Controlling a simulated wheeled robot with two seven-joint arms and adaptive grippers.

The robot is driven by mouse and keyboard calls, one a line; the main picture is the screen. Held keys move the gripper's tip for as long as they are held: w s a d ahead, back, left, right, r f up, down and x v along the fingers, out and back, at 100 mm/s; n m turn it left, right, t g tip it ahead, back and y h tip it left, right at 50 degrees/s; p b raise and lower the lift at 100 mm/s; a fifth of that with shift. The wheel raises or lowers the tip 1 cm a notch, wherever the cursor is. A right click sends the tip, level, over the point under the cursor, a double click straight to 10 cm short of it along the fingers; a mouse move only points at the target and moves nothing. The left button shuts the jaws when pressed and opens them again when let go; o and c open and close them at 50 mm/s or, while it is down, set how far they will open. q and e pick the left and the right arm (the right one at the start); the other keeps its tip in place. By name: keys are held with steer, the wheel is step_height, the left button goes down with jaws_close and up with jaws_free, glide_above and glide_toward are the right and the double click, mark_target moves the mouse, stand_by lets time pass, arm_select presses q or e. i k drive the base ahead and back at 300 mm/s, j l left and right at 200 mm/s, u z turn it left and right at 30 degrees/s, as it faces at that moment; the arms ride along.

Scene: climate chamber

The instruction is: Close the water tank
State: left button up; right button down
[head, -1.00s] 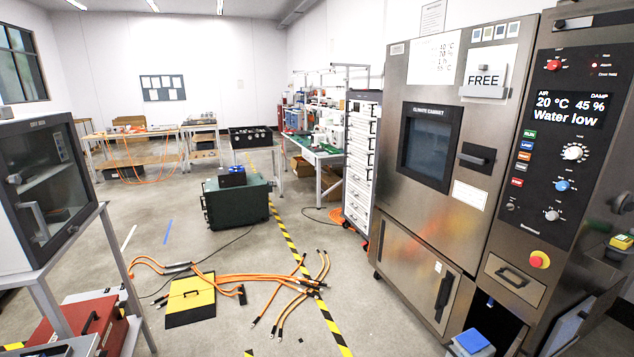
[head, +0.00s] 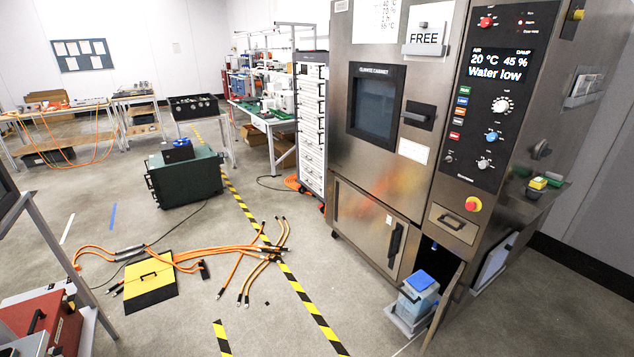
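The water tank (head: 415,302) is a small translucent, bluish container with a blue top (head: 421,280), low at the foot of the climate cabinet (head: 370,195). It stands on a light grey tray (head: 396,318) that sticks out from the cabinet's lower opening. A narrow metal door (head: 445,312) stands swung open just right of the tank. I cannot tell whether the blue top is fully seated. The cabinet display (head: 497,65) reads "Water low". Neither of my grippers is in view.
Yellow-black floor tape (head: 300,290) runs left of the cabinet. A red box (head: 50,325) is at the lower left. The floor before the tank looks clear.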

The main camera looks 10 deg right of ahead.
mark_target(413, 312)
steer(key=z, duration=1.25)
